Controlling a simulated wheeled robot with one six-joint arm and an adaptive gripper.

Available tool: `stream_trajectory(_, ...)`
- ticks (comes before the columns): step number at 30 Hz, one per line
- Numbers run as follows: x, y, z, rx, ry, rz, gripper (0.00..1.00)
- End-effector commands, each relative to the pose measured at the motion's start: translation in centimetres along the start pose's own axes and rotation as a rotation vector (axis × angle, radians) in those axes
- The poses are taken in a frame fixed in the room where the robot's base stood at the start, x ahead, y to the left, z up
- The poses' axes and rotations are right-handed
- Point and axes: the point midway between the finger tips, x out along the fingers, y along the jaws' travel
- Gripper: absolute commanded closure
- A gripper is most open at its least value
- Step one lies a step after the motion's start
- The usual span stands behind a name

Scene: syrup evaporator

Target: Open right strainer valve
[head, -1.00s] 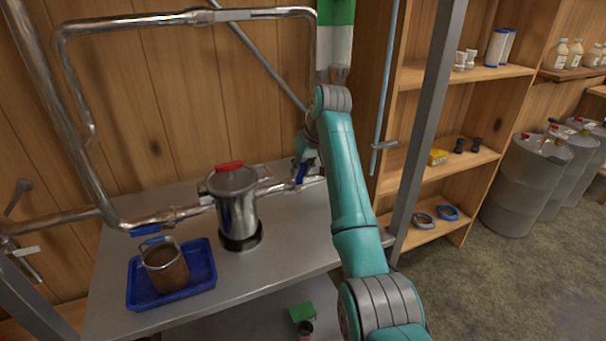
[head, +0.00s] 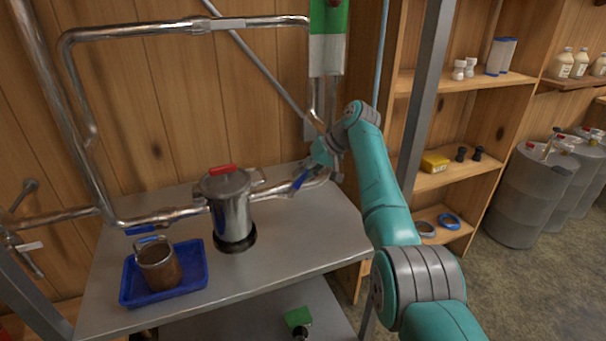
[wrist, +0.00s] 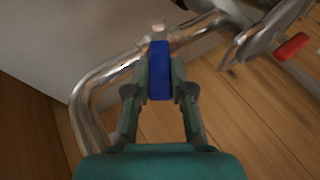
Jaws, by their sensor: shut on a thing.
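The right strainer valve's blue handle (head: 300,180) is on the pipe at the right of the steel strainer pot (head: 232,215). It slants up to the right, off the line of the pipe. My gripper (head: 309,171) is shut on this handle. In the wrist view the blue handle (wrist: 159,72) sits between the two fingers of my gripper (wrist: 160,88), with the pipe (wrist: 95,85) beyond. The fingers partly hide the valve in the head view. The strainer's red lid grip (head: 222,170) is on top, and it also shows in the wrist view (wrist: 292,46).
The left valve's blue handle (head: 140,229) lies along its pipe. A metal post (head: 425,110) and shelves (head: 455,180) stand right of my arm. The table's right front (head: 320,240) is clear.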

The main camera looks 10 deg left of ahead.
Motion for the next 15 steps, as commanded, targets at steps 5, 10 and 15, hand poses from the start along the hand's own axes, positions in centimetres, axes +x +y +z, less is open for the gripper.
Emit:
stream_trajectory(5, 0.0, 0.13, 0.03, 0.002, 0.0, -0.001, 1.0)
stream_trajectory(10, -0.01, 0.15, 0.04, 0.001, 0.0, 0.0, 1.0)
stream_trajectory(15, -0.01, 0.12, 0.03, 0.001, 0.0, 0.0, 0.52)
